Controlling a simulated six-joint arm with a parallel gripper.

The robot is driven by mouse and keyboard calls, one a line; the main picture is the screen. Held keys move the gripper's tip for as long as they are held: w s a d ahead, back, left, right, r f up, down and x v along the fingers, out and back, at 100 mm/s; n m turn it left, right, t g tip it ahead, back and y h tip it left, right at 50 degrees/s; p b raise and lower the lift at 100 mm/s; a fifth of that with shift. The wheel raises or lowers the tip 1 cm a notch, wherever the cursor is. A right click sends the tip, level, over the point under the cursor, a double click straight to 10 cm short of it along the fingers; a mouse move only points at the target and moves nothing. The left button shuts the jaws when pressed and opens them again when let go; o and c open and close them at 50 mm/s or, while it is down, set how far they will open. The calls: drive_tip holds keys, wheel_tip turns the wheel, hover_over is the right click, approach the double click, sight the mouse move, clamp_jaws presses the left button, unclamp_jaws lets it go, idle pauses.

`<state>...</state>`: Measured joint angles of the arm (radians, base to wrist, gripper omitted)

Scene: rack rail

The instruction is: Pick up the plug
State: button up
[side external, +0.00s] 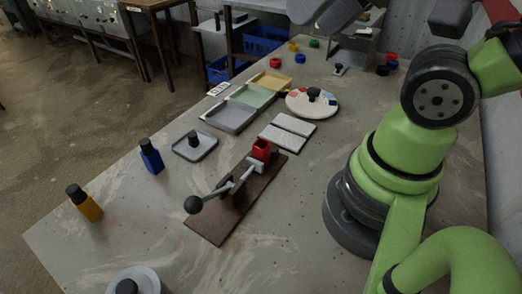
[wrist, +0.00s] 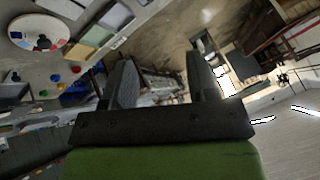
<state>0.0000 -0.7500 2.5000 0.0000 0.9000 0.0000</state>
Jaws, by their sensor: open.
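My gripper (wrist: 160,62) is open in the wrist view, with its two dark fingers wide apart and nothing between them. It points away over the room, not down at the bench. No thing is clearly recognisable as the plug. The round plate also shows at the wrist view's upper left (wrist: 38,28). My gripper touches none of these.
A lever clamp with a red block (side external: 262,149) sits on a brown board (side external: 215,228). Blue (side external: 152,160) and yellow (side external: 86,206) black-capped bottles stand left. Grey, green and tan trays (side external: 255,96), pale pads (side external: 287,131) and several coloured rings lie behind.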

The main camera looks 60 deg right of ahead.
drive_tip(key=g+h, duration=0.3)
hover_over(192, 134)
drive_tip(key=s, duration=0.2)
drive_tip(key=f, duration=2.4)
drive_tip(key=shift+w+a+f, duration=0.15)
drive_tip(key=shift+a+f, duration=0.05)
drive_tip(key=shift+f, duration=0.05)
drive_tip(key=shift+x, duration=2.9)
drive_tip(key=c, duration=0.9)
